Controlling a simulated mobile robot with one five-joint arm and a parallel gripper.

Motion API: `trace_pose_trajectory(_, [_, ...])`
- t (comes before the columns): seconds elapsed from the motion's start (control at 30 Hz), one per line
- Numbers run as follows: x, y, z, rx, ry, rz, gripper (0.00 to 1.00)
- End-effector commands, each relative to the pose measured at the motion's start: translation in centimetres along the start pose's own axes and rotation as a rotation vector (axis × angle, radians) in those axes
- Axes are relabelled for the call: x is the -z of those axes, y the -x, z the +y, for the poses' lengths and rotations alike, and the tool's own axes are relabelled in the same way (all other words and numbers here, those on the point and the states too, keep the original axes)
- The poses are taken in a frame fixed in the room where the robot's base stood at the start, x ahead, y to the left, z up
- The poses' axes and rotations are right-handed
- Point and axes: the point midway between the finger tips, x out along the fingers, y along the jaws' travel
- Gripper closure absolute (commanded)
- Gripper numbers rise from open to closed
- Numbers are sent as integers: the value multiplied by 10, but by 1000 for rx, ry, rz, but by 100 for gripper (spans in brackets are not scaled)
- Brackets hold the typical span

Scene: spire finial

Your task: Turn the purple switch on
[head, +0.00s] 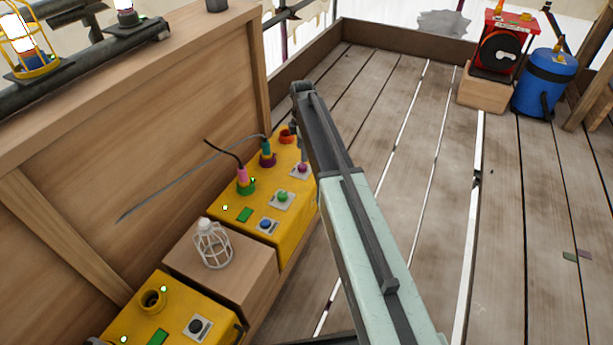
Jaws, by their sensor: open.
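The purple switch (303,168) is a small round purple knob on a pale square plate. It sits at the far right end of the long yellow box (262,238), in the head view. My arm reaches up from the bottom and bends at its far end beside that box. My gripper (303,150) shows only in small part, just above the purple switch in the picture, partly hidden by my arm. It is open, with nothing seen in it. I cannot tell whether it touches the switch.
Green (283,196) and blue (266,225) knobs sit beside the purple one. Plugs with cables stand along the box's back, by the wooden wall (130,110). A caged lamp (213,245) stands on a wooden block.

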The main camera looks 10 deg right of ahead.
Motion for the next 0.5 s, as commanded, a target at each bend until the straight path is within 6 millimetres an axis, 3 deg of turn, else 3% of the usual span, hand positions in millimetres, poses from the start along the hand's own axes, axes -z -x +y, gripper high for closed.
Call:
trace_pose_trajectory(0.23, [0,-9,0,0,2,0,45])
trace_pose_trajectory(0.5, [1,-55,-1,0,1,0,45])
